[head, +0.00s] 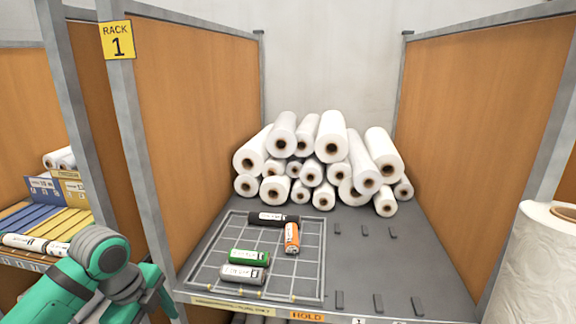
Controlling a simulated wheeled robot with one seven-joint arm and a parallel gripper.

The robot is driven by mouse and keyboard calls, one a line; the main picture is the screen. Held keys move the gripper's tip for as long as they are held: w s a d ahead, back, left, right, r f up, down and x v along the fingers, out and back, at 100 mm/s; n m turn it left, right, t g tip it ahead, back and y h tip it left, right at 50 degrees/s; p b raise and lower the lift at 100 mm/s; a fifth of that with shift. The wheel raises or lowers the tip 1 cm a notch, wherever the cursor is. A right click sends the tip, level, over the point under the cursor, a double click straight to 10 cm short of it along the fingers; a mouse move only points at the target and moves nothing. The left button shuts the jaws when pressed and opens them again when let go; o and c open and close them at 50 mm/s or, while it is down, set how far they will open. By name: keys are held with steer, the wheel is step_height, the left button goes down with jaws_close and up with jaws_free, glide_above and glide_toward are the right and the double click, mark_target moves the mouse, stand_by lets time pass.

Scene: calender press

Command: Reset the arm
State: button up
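My arm (95,275) shows at the lower left, green with grey joints, in front of the left rack post. It is bent, with its links close together. I cannot make out my gripper's fingers in the head view. No held thing shows.
A grey shelf (365,265) carries a wire grid (206,259) with black (273,218), orange (292,238), green (249,257) and grey (243,274) rolls. White rolls (330,137) are piled behind. A rack post (133,140) stands near my arm. A large wrapped roll (535,265) stands right.

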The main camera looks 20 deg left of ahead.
steer(key=w+d+f+n+t+h, duration=0.1)
steer(key=w+d+t+h, duration=0.5)
steer(key=w+d, duration=1.5)
steer(key=w+d+f+n+t, duration=0.1)
steer(key=w+d+n+t, duration=0.25)
steer(key=d, duration=0.45)
steer(key=w+d+n+t, duration=0.3)
steer(key=d+n+t, duration=0.15)
steer(key=d, duration=0.25)
steer(key=s+d+f+n+y, duration=0.4)
steer(key=s+d+f+n, duration=0.1)
steer(key=s+f, duration=0.45)
steer(key=s+d+f+n+y, duration=0.3)
steer(key=s+d+f+n, duration=0.2)
steer(key=s+f, duration=0.4)
steer(key=s+a+r+m, duration=0.1)
steer(key=s+a+m, duration=0.1)
steer(key=s, duration=2.4)
steer(key=shift+s+a+m+g+h, duration=0.2)
steer(key=shift+m+g+h, duration=0.15)
steer(key=shift+m, duration=0.55)
